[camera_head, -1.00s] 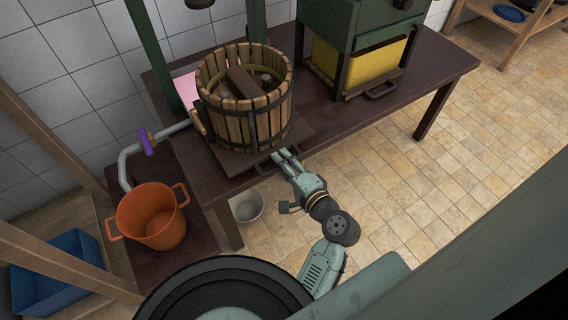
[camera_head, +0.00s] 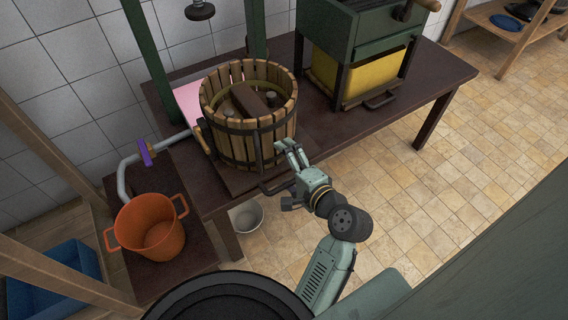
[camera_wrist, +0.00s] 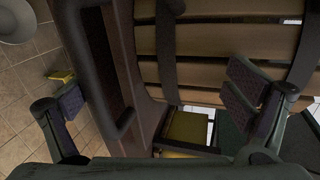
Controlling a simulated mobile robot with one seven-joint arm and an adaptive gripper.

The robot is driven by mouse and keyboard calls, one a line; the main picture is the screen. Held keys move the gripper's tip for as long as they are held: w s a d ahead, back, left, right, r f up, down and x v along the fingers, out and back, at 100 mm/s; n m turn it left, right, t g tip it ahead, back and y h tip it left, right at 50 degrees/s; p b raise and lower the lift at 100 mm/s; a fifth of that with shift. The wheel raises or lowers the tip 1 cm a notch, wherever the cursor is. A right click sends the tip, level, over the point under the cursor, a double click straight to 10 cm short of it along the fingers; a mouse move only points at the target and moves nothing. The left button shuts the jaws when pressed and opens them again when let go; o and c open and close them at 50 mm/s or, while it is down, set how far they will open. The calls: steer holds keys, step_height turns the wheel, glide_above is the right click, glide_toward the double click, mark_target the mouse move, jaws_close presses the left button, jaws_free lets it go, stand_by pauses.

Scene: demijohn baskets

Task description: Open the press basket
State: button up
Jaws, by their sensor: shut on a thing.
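The press basket (camera_head: 246,150), a round cage of wooden slats with dark hoops, stands upright on the press bed (camera_head: 226,178). A wooden block (camera_head: 249,100) and several small round objects are inside it. My gripper (camera_head: 284,149) is at the basket's front right, its fingertips close to the slats. In the wrist view, the fingers (camera_wrist: 155,98) stand wide apart, with slats (camera_wrist: 220,70) and a dark vertical band (camera_wrist: 166,55) beyond them. I cannot make out what they bear on. A dark handle bar (camera_wrist: 98,72) runs beside the left finger.
An orange pot (camera_head: 151,232) stands on a low table at left, near a pipe with a purple valve handle (camera_head: 145,152). A white bucket (camera_head: 246,216) is on the floor. A green machine with a yellow box (camera_head: 352,72) stands to the right.

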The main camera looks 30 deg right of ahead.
steer(key=shift+s+r, duration=0.15)
steer(key=shift+r, duration=0.75)
steer(key=shift+c, duration=0.6)
steer(key=shift+s+d+p, duration=0.1)
steer(key=shift+s+p, duration=0.2)
steer(key=shift+s, duration=0.15)
steer(key=shift+c, duration=0.7)
steer(key=shift+p+v, duration=0.45)
steer(key=shift+v, duration=0.8)
steer(key=shift+c, duration=0.6)
steer(key=shift+s+r, duration=0.15)
steer(key=shift+s, duration=0.3)
steer(key=c, duration=0.7)
steer(key=shift+o, duration=0.2)
steer(key=s+p, duration=0.3)
steer(key=s, duration=0.5)
steer(key=shift+r, duration=0.3)
steer(key=shift+w, duration=0.1)
steer(key=shift+r+p, duration=0.1)
steer(key=shift+p, duration=0.6)
